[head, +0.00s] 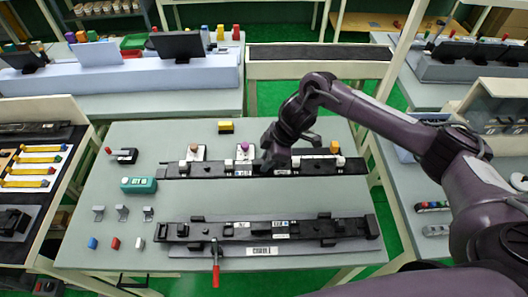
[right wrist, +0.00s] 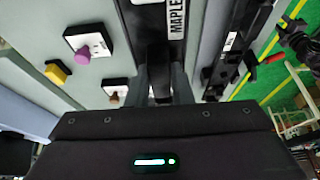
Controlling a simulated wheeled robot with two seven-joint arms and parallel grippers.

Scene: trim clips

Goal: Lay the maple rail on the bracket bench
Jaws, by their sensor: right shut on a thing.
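The maple rail is a long black bar (head: 212,170) lying left to right across the back half of the grey table, with small white labels. In the right wrist view its label (right wrist: 176,18) reads MAPLE. My right gripper (head: 268,162) is over the rail's middle; its fingers (right wrist: 160,88) are shut on the rail. I cannot tell whether the rail touches the table. No bench here is labelled as the bracket bench; the grey table (head: 110,165) carries several small metal brackets (head: 122,213) at its left. My left gripper is not in view.
A second long black fixture (head: 300,229) with a red-handled clamp (head: 215,268) lies along the front. Push-button plates (head: 243,152), a yellow block (head: 226,127) and a teal device (head: 138,185) stand near the rail. Clear tabletop lies between rail and fixture.

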